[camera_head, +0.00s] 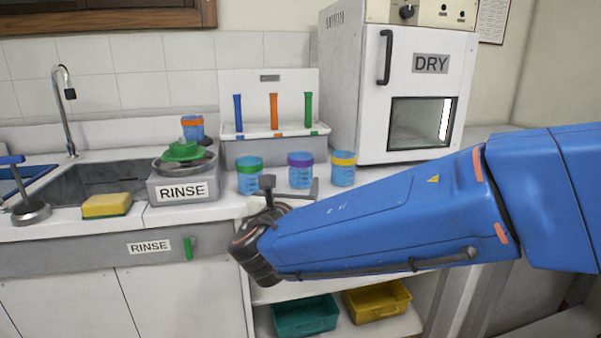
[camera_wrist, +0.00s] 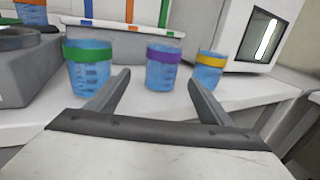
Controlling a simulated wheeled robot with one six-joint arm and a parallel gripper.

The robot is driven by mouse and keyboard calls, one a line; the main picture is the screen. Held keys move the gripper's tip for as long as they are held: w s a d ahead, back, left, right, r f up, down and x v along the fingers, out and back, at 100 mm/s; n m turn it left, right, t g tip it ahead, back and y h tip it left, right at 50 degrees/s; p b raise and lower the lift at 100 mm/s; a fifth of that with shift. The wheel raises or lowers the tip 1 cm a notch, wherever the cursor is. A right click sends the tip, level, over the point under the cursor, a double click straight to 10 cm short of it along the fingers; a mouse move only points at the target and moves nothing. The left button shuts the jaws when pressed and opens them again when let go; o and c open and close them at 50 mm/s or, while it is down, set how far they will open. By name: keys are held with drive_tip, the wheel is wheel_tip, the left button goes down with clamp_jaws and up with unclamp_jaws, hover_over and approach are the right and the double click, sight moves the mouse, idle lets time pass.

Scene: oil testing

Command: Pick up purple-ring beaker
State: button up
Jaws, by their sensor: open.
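The purple-ring beaker (camera_head: 300,170) is a blue, clear-looking cup with a purple band. It stands upright on the white counter between the green-ring beaker (camera_head: 250,175) and the yellow-ring beaker (camera_head: 343,168). In the wrist view the purple-ring beaker (camera_wrist: 162,68) is ahead of my gripper (camera_wrist: 160,82), between the lines of its two fingers. My gripper is open and empty. The green-ring beaker (camera_wrist: 88,65) is beyond the left finger and the yellow-ring beaker (camera_wrist: 207,72) is beyond the right finger. In the head view my arm partly hides the gripper.
A rack with several coloured tubes (camera_head: 273,112) stands behind the beakers. The DRY oven (camera_head: 425,90) is at the right. The RINSE unit (camera_head: 183,185), an orange-ring beaker (camera_head: 193,127), a yellow sponge (camera_head: 106,205) and the sink (camera_head: 90,185) are at the left.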

sight(303, 164)
drive_tip(key=w, duration=0.4)
drive_tip(key=w+d, duration=0.1)
drive_tip(key=w, duration=0.4)
drive_tip(key=w+d, duration=0.1)
drive_tip(key=w, duration=0.3)
drive_tip(key=shift+w+r, duration=0.1)
drive_tip(key=shift+w, duration=0.25)
drive_tip(key=shift+c, duration=0.3)
drive_tip(key=c, duration=1.2)
